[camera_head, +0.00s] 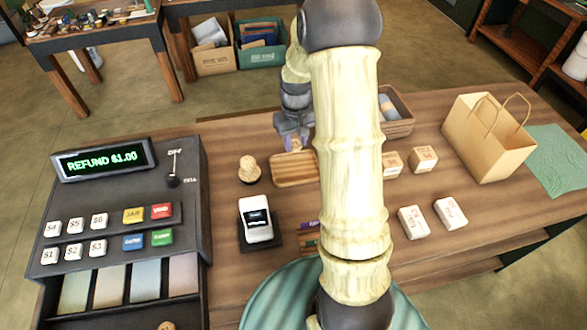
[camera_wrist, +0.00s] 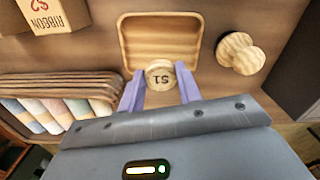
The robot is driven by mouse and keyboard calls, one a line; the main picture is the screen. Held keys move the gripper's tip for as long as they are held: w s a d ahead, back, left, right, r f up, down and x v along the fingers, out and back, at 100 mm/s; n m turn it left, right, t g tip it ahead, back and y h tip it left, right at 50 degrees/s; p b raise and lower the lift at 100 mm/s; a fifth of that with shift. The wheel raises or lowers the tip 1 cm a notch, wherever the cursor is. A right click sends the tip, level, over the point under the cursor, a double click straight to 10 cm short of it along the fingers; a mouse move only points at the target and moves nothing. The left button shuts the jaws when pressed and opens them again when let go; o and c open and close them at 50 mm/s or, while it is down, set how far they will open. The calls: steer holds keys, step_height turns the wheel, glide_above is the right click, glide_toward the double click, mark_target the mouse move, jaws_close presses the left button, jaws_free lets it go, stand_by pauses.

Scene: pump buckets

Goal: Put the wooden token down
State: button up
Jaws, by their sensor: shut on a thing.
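The wooden token (camera_wrist: 160,76), a round pale disc marked "$1" that reads upside down, sits between the two purple fingers of my gripper (camera_wrist: 160,90) in the wrist view. The gripper is shut on it. In that view the token overlaps the near edge of a shallow wooden tray (camera_wrist: 160,18); I cannot tell its height above it. The tray (camera_head: 293,178) looks empty.
A wooden knob (camera_head: 249,170) stands left of the tray. The cash register (camera_head: 110,200) shows "REFUND $1.00", its drawer open. A card reader (camera_head: 256,220) is in front. Right are small boxes (camera_head: 424,159), a paper bag (camera_head: 485,140) and a basket (camera_head: 398,122).

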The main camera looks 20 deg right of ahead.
steer(key=shift+f, duration=0.1)
steer(key=p, duration=0.1)
glide_above(296, 170)
step_height(296, 170, down, 5)
steer(key=shift+a+r, duration=0.1)
steer(key=shift+w+f, duration=0.25)
steer(key=shift+f, duration=0.2)
steer(key=shift+s, duration=0.1)
steer(key=shift+s, duration=0.15)
steer(key=shift+f, duration=0.4)
step_height(296, 170, down, 3)
steer(key=shift+f+p, duration=0.1)
steer(key=shift+p, duration=0.5)
steer(key=shift+f, duration=0.25)
